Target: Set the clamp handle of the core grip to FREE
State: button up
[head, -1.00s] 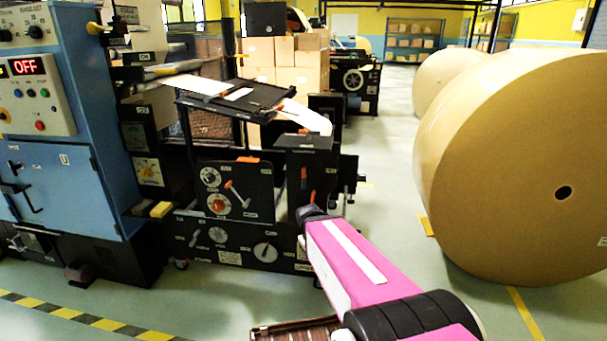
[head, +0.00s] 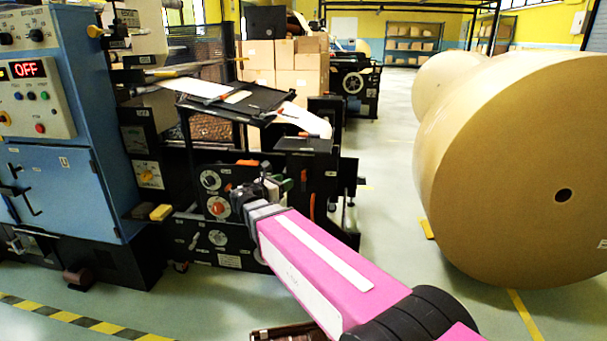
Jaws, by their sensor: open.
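The black machine unit (head: 222,172) stands at the centre, with dials and orange-marked handles on its front panel. A round dial (head: 210,180) and an orange knob (head: 218,208) show left of my gripper. My gripper (head: 262,188) is in front of this panel, reached out by my pink arm. It is open, though its fingers are small and dark against the panel. It covers most of the slanted orange-ended lever there. An upright orange handle (head: 312,206) shows to the right. The labels are too small to read, so I cannot tell which handle is the core grip's clamp or its setting.
A blue cabinet (head: 85,190) with a panel reading OFF (head: 25,69) stands at left. A large kraft roll (head: 510,170) stands at right, with another behind it. Stacked boxes (head: 285,65) are at the back. Floor is clear between the machine and the roll.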

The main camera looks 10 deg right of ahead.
aim_at(304, 179)
jog(key=x, duration=1)
jog(key=shift+w+d, duration=0.25)
grip_shut()
